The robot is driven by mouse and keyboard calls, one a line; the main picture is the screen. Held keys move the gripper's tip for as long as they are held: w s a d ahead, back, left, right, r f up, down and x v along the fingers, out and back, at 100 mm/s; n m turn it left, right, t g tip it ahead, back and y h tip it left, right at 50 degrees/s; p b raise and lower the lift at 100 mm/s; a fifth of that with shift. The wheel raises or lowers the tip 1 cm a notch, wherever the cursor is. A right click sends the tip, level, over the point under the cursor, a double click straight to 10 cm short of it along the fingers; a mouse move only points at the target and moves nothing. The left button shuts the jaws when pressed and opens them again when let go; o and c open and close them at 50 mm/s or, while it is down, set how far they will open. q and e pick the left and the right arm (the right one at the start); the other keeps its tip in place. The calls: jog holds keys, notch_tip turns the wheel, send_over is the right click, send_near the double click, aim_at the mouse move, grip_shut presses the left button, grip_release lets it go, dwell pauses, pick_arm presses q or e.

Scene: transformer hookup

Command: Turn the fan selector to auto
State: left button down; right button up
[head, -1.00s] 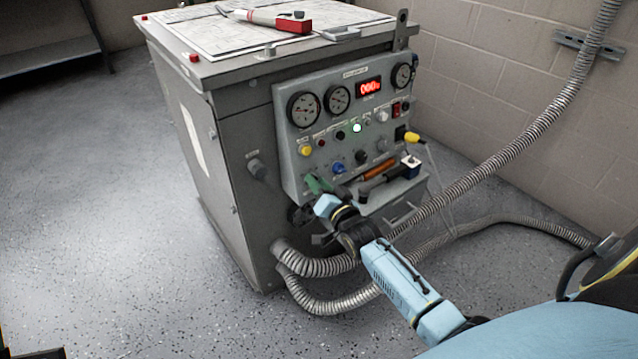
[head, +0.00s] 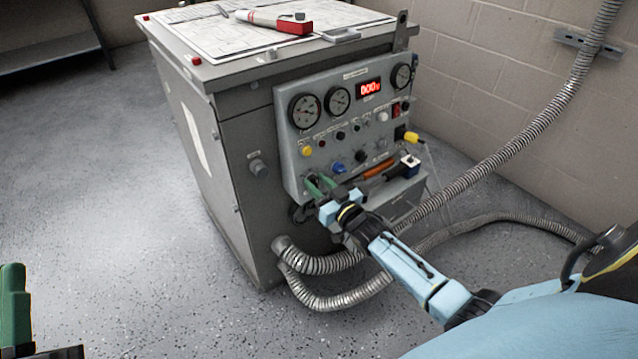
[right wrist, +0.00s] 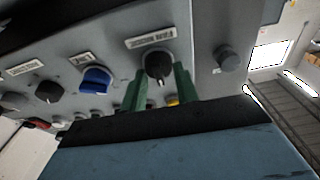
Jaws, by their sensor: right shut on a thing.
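The fan selector is a black round knob (right wrist: 158,65) under a label that seems to read fan mode, in the right wrist view. It is at the lower left of the grey control panel (head: 292,150). My right gripper (head: 318,186) is at that corner with its green fingers. In the right wrist view the fingers (right wrist: 160,90) stand on both sides of the knob, shut on it. A pale pointer mark shows on the knob's lower edge; the settings around it are not readable. In the head view the knob is hidden behind the fingers. My left gripper (head: 15,312) shows only partly at the lower left.
A blue knob (right wrist: 96,79) and another black knob (right wrist: 48,92) are beside the selector. A shelf (head: 408,187) with tools juts out right of my right gripper. Ribbed hoses (head: 325,264) run below. Floor to the left is clear.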

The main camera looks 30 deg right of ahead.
dwell(0.3)
jog(key=o, duration=1)
jog(key=shift+s, duration=0.1)
jog(key=shift+s, duration=0.15)
pick_arm(q)
jog(key=s+a+f+g+y+p, duration=0.1)
jog(key=a+f+g+y+p, duration=0.1)
jog(key=f+g, duration=0.4)
jog(key=s+a+f+g+y+p, duration=0.1)
jog(key=a+f+g+y+p, duration=0.1)
jog(key=f+g, duration=0.5)
notch_tip(320, 180, down, 5)
jog(key=shift+s+r+n+y+p, duration=0.15)
jog(key=shift+s+n+y+p, duration=0.2)
jog(key=shift+p, duration=0.2)
pick_arm(e)
jog(key=s, duration=0.8)
jog(key=s+d+f, duration=0.1)
jog(key=s, duration=0.3)
jog(key=shift+s, duration=0.4)
pick_arm(q)
jog(key=shift+a, duration=0.1)
